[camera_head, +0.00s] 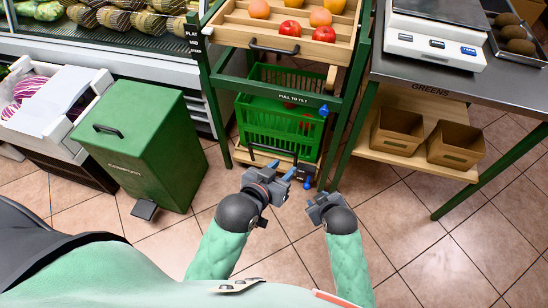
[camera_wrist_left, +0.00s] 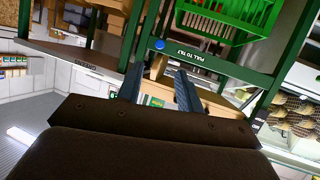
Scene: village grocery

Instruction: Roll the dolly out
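The dolly is a low wooden board (camera_head: 242,156) on the floor under the green stand, with a dark handle bar (camera_head: 271,153) along its front. Green crates (camera_head: 275,122) are stacked on it. My left gripper (camera_head: 283,168) is just in front of the handle; its blue fingers are apart, with nothing seen between them, and I cannot tell whether they touch the bar. The left wrist view shows the fingers apart too (camera_wrist_left: 158,72). My right gripper (camera_head: 318,197) is to the right, in front of the stand; its fingers are largely hidden.
The stand's green post (camera_head: 346,125) and "PULL TO TILT" bar (camera_head: 290,97) frame the crates. A fruit tray (camera_head: 270,40) is above. A green bin (camera_head: 150,150) with a pedal stands left; a steel table (camera_head: 420,65) with a scale stands right. Tiled floor in front is free.

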